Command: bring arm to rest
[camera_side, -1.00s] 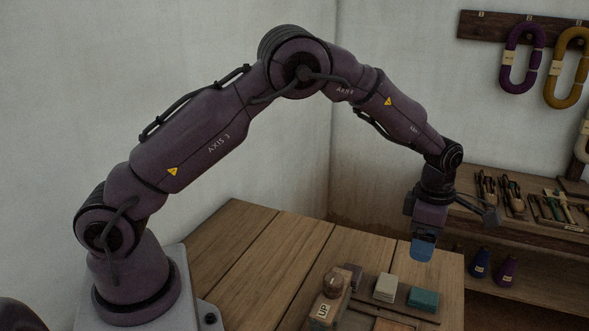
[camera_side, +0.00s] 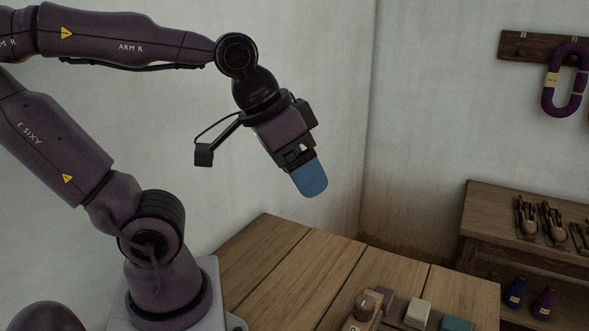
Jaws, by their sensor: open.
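My arm is raised and folded back, with its elbow out of view at the left edge. My gripper (camera_side: 309,178) hangs in the air above the back of the wooden table (camera_side: 290,260), tilted down to the right. Its blue fingers overlap in this view, so the gap between them is hidden. Nothing shows held in it, and it touches nothing.
At the table's front, partly cut off, are a wooden piece with a round knob (camera_side: 365,305), a pale block (camera_side: 418,313) and a teal block (camera_side: 457,324). A shelf bench (camera_side: 485,205) with tools stands at right. A purple yarn loop (camera_side: 565,80) hangs on the wall.

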